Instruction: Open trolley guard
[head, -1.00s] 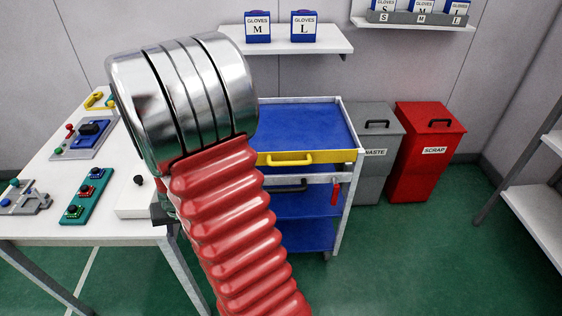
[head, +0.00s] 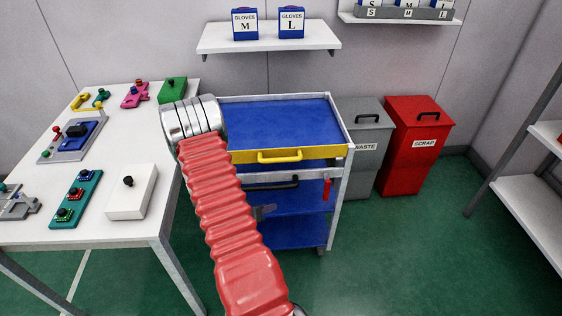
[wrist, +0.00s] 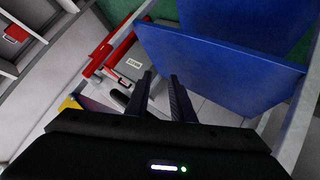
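The trolley (head: 341,150) has blue shelves in a grey frame. A yellow guard bar with a yellow handle (head: 280,157) runs across its front below the top tray. A black handle (head: 270,185) sits under it, and a red lever (head: 327,190) hangs at the right. My arm stretches to the trolley's left front and hides part of it. In the wrist view my gripper (wrist: 161,76) is open and empty, its two dark fingers apart. A blue shelf (wrist: 220,65) lies beyond, to the right; a red part (wrist: 108,50) and a yellow piece (wrist: 68,103) show left.
A white table (head: 120,150) with coloured fixtures stands left of the trolley. A grey waste bin (head: 366,165) and a red scrap bin (head: 412,150) stand right of it. A wall shelf (head: 268,38) is behind. Green floor (head: 400,250) is clear at front right.

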